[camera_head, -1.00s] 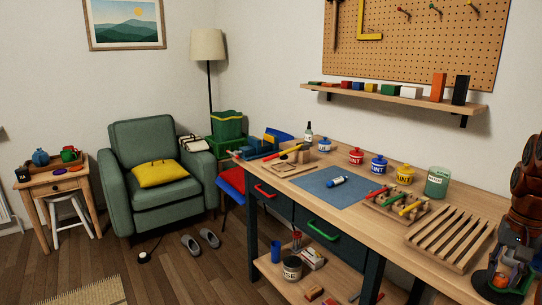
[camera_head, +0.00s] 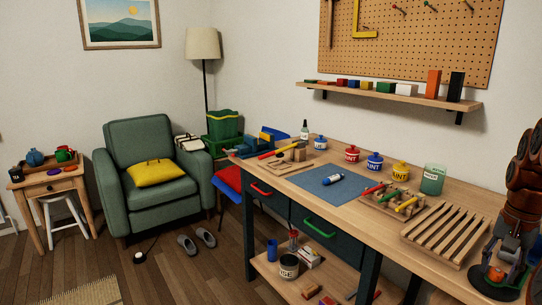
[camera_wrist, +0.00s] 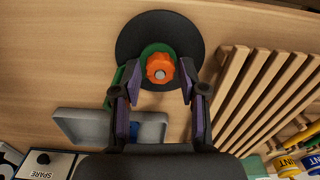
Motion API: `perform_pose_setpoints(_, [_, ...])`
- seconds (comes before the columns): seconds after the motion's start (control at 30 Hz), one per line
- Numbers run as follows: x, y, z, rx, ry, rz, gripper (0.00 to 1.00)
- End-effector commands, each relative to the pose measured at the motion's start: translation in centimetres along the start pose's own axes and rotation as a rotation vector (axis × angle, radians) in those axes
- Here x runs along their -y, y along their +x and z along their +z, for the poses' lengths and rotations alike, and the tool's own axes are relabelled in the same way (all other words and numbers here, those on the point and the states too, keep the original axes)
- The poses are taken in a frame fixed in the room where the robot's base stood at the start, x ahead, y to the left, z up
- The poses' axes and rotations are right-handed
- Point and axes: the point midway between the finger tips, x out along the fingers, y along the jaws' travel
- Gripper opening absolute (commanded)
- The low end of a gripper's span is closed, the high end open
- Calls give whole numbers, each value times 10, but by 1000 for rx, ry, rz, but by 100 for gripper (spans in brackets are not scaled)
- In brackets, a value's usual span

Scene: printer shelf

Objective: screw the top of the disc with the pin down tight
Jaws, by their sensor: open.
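In the wrist view a black round disc (camera_wrist: 130,42) lies on the wooden bench. On it is a green part (camera_wrist: 148,50) with an orange lobed top (camera_wrist: 159,62) and a small grey pin end at the middle of the top. My gripper (camera_wrist: 160,75) is open, with one finger on each side of the orange top. Gaps show between the fingers and the top; whether the fingertips are level with it is hard to tell. In the head view the disc (camera_head: 487,290) is at the lower right, partly covered by my gripper (camera_head: 497,266).
A slatted wooden rack (camera_wrist: 262,90) stands close right of the disc in the wrist view. A grey tray (camera_wrist: 80,125) with something blue lies to the left, near a box marked SPARE (camera_wrist: 45,165). Paint pots, a blue mat (camera_head: 325,182) and tools occupy the farther bench.

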Motion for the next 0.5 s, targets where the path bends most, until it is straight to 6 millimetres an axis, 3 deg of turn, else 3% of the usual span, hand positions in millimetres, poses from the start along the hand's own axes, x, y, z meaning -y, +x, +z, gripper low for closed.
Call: perform_pose_setpoints(0.5, [1, -5, 1, 4, -555, -1, 42])
